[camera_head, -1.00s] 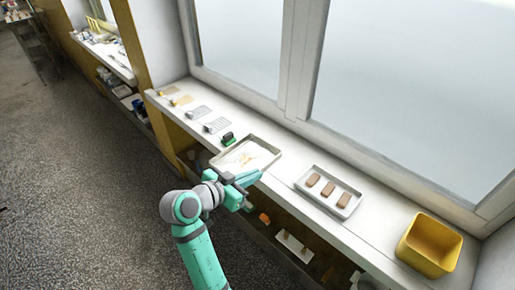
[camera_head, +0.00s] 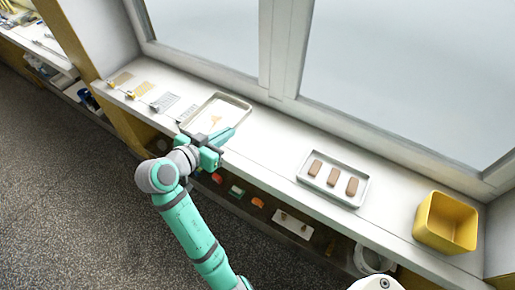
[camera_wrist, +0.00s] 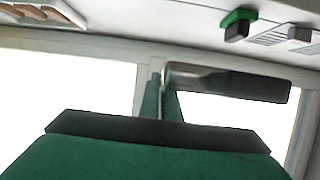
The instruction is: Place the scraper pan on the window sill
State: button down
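The scraper pan (camera_head: 243,101) is a shallow light metal tray with brown-orange crumbs in it. In the head view it appears over the sill, left of the bar tray. My gripper (camera_head: 226,136) is shut on its near right edge. In the wrist view the pan (camera_wrist: 235,84) shows nearly edge-on as a dark slab extending right from my closed fingers (camera_wrist: 163,95), against the bright window. The white window sill (camera_head: 270,143) runs along the window. The exact gap between pan and sill cannot be told.
A tray (camera_head: 303,181) with three brown bars and a yellow bin (camera_head: 425,237) stand to the right. Mesh pieces (camera_head: 143,88) lie to the left. A green-and-black object (camera_wrist: 237,24) shows in the wrist view. Bare sill lies between pan and bar tray. Items fill the shelf below.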

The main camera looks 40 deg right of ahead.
jog(key=s+d+f, duration=0.3)
jog(key=s+d, duration=0.1)
send_over(263, 164)
jog(key=f, duration=0.4)
jog(key=shift+w+a, duration=0.3)
jog(key=shift+w, duration=0.05)
jog(key=shift+s+d+f, duration=0.2)
jog(key=shift+d+f, duration=0.2)
jog(key=shift+f, duration=0.25)
jog(key=shift+d+f, duration=0.15)
jog(key=shift+f, duration=1.55)
jog(key=shift+f, duration=0.2)
jog(key=c, duration=2)
grip_release()
jog(key=shift+r, duration=0.1)
jog(key=shift+s+a+r, duration=0.15)
jog(key=shift+a, duration=0.05)
jog(key=v, duration=1.1)
jog(key=shift+a+r, duration=0.2)
jog(key=shift+a, duration=0.05)
